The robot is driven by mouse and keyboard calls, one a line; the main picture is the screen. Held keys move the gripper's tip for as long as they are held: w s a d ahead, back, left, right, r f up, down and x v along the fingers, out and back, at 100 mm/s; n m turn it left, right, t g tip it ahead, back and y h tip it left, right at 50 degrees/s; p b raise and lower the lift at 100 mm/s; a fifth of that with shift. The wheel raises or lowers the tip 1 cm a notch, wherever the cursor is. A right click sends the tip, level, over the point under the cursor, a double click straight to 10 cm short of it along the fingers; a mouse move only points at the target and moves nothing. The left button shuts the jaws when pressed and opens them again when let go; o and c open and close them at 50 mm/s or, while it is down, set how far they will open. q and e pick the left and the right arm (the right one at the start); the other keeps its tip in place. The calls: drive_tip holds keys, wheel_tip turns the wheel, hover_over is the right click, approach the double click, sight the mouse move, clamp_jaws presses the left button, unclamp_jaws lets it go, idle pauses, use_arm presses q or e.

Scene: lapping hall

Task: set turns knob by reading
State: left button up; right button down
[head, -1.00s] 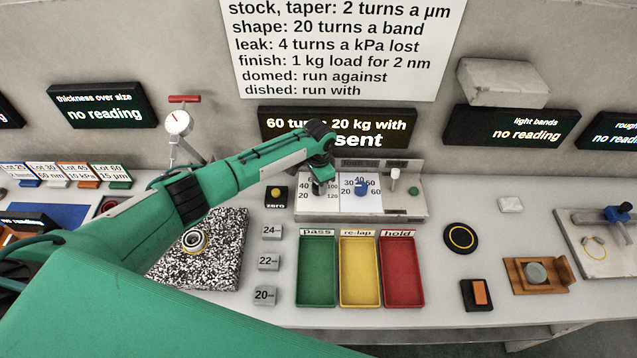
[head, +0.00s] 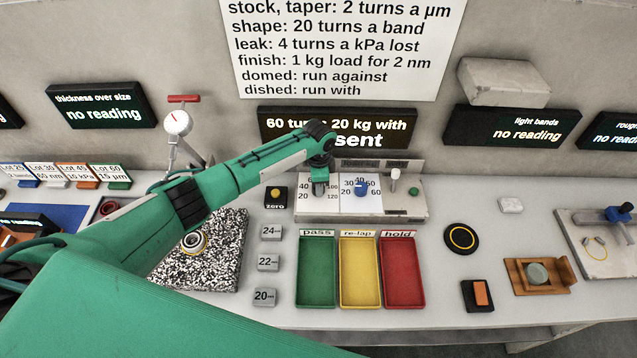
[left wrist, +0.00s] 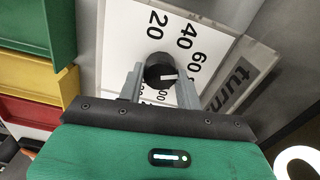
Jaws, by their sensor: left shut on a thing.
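The turns knob (left wrist: 157,72) is a black round knob with a white pointer line, on a white dial marked 20, 40, 60 and up, in the left wrist view. Its line points right, just below the 60; the number there is hidden by a finger. My left gripper (left wrist: 160,80) has one finger on each side of the knob and is shut on it. In the head view the gripper (head: 319,187) comes down over the knob at the control box (head: 390,206). The reading display (head: 385,125) shows "60 tur… 20 kg with" and "…sent", partly covered by my arm. My right gripper is not in view.
A blue knob (head: 361,188), a white lever (head: 394,176) and a green button (head: 413,191) are on the same box. Green (head: 317,303), yellow (head: 360,302) and red trays (head: 404,303) stand in front. The yellow zero button (head: 276,193) is to the left.

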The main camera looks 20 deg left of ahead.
use_arm(q)
drive_tip(key=o, duration=1)
wheel_tip(320, 180, up, 14)
drive_tip(key=b, duration=0.3)
drive_tip(key=shift+f, duration=0.2)
